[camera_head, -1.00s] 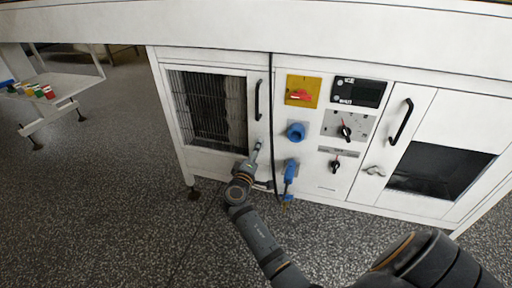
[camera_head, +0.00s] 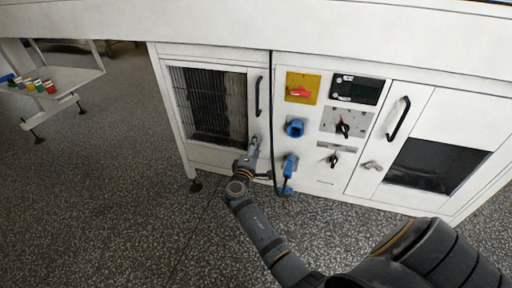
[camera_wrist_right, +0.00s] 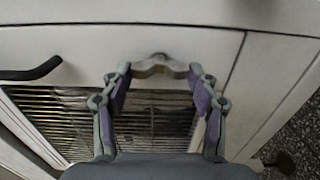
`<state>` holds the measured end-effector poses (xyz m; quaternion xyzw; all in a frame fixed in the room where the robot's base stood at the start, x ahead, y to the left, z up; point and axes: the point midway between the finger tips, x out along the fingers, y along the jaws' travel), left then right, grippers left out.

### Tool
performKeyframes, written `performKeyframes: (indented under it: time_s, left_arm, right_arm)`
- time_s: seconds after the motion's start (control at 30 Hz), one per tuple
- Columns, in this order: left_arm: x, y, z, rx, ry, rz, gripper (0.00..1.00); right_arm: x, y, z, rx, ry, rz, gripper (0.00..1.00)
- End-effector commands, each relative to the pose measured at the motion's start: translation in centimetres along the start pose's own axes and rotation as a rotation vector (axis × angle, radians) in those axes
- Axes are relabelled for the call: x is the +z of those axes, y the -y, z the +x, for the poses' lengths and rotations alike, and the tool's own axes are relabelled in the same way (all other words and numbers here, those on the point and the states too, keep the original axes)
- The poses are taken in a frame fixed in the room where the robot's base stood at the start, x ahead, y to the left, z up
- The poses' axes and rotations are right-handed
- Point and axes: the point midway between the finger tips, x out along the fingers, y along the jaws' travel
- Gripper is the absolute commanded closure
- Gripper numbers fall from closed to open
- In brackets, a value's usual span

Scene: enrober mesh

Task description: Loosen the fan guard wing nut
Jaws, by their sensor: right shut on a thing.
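The fan guard (camera_head: 207,105) is a barred grille in a white framed panel at the left of the machine. It also shows in the right wrist view (camera_wrist_right: 150,125), below the nut. The pale wing nut (camera_wrist_right: 158,66) sits on the white panel, its two wings spread sideways. My right gripper (camera_wrist_right: 158,74) has a fingertip at each wing and is shut on the nut. In the head view my right gripper (camera_head: 253,146) is at the guard panel's lower right corner and hides the nut. My left gripper is in neither view.
A black handle (camera_head: 258,96) is on the guard panel above my gripper. A black cable, a blue socket (camera_head: 295,128) and a blue plug (camera_head: 289,167) are close on the right. A similar pale fastener (camera_head: 371,165) is on the right door. The floor in front is clear.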

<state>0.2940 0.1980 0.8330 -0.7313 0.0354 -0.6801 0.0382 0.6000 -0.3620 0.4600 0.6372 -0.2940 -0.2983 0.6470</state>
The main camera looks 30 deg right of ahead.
Motion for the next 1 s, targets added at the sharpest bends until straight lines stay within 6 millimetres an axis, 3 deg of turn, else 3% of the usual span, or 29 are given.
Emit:
performKeyframes:
  time_s: [0.1,0.13,0.27,0.67,0.77,1.0]
  left_arm:
    - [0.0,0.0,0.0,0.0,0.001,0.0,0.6]
    - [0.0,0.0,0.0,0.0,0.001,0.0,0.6]
    - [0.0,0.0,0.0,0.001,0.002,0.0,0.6]
    - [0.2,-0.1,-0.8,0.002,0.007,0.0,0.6]
    - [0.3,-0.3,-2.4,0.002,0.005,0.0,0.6]
    - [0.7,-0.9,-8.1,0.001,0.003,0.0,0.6]
  right_arm:
    - [-0.1,-0.1,0.0,0.002,-0.003,-0.001,0.71]
    - [-0.1,-0.1,0.0,0.002,-0.003,0.0,0.36]
    - [-0.1,-0.1,0.0,0.001,-0.002,0.0,0.18]
    - [0.0,0.2,0.0,0.0,-0.001,0.041,0.17]
    - [0.0,0.7,0.0,0.002,0.0,0.176,0.17]
    - [0.1,0.9,0.0,0.003,-0.001,0.759,0.17]
